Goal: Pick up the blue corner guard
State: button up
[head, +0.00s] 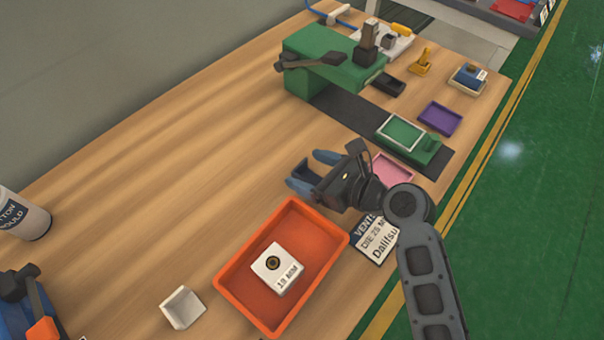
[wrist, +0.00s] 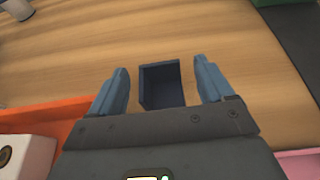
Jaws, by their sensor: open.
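The blue corner guard (wrist: 161,86) shows in the wrist view as a small dark blue open box shape on the wooden table. It lies between the two blue fingers of my gripper (wrist: 161,70), with a gap on each side. My gripper is open and holds nothing.
The orange tray (head: 232,274) holds a white labelled block (head: 276,268). A white corner piece (head: 182,307) lies left of the tray. A pink tray (head: 393,168) and a label card (head: 374,240) are close to my arm. A green press (head: 318,62) stands behind. The table's left middle is clear.

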jog(key=shift+x, duration=0.9)
jog(key=c, duration=1.1)
